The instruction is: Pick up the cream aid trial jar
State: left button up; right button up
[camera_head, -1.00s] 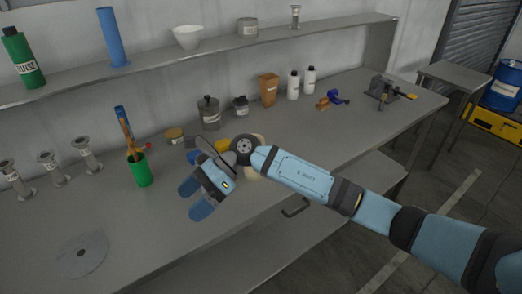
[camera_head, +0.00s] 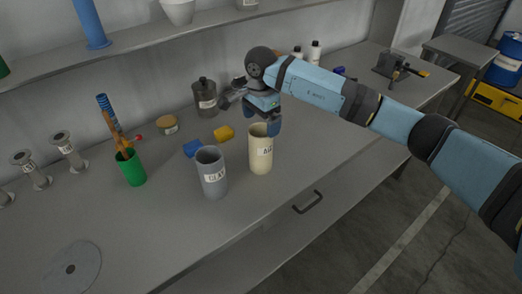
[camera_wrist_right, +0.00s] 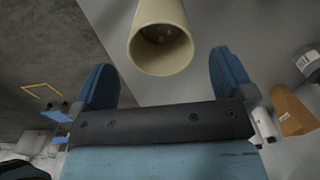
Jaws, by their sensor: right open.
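The cream jar (camera_head: 261,155) stands upright on the bench, with an open top and a white label reading what looks like "AID". In the right wrist view, its open mouth (camera_wrist_right: 161,48) shows ahead of the fingers, roughly midway between them. My right gripper (camera_head: 268,116) is open and empty at the jar's rim height or a little above, on its far side. It partly covers the rim in the head view. Its two blue fingers (camera_wrist_right: 164,75) are spread wide in the wrist view, and I see no contact with the jar. My left gripper is out of view.
A grey labelled jar (camera_head: 211,174) stands just left of the cream jar. Blue (camera_head: 192,148) and yellow (camera_head: 223,133) blocks lie behind them. A green cup (camera_head: 131,168) holds tools further left. A lidded grey pot (camera_head: 204,98) stands behind.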

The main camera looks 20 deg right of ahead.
aim_at(261, 136)
notch_tip(261, 136, down, 6)
jog(key=p, duration=0.1)
jog(key=shift+f, duration=0.2)
jog(key=shift+c, duration=0.2)
jog(key=c, duration=1.1)
jog(key=shift+c, duration=0.5)
jog(key=shift+r, duration=0.15)
